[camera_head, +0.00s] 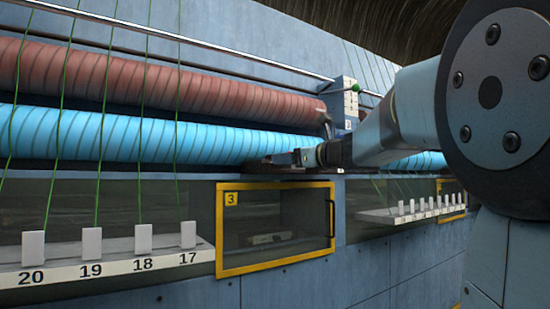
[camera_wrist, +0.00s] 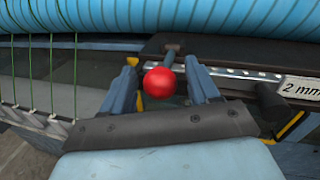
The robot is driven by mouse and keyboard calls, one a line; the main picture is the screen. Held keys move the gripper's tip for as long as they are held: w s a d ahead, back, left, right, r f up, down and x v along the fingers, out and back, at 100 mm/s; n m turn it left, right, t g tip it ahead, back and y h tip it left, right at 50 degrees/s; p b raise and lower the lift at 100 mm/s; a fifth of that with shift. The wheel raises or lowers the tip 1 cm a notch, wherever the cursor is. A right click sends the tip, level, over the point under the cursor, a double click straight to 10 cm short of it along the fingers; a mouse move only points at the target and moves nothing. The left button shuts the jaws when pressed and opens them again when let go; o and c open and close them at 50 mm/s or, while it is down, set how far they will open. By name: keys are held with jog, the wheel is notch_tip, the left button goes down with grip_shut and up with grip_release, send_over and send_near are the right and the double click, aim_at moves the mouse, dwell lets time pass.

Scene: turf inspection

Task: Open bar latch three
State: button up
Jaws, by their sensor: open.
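A red ball knob (camera_wrist: 160,82) on a short blue-grey stem shows in the wrist view, in front of a dark bar with a metal strip (camera_wrist: 235,73). This looks like the bar latch. My gripper (camera_wrist: 160,66) is open, with one finger on each side of the knob and a visible gap on both sides. I cannot tell how deep the knob sits between the fingers. In the head view my gripper (camera_head: 298,157) is at the dark ledge under the blue roller, above the yellow-framed window (camera_head: 219,245) marked 3. The knob is not clear there.
A blue ribbed roller (camera_head: 120,137) lies below a red one (camera_head: 150,80). Green threads run down to a white shelf (camera_head: 110,262) numbered 17 to 20.

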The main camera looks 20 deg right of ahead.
grip_shut()
dwell(0.5)
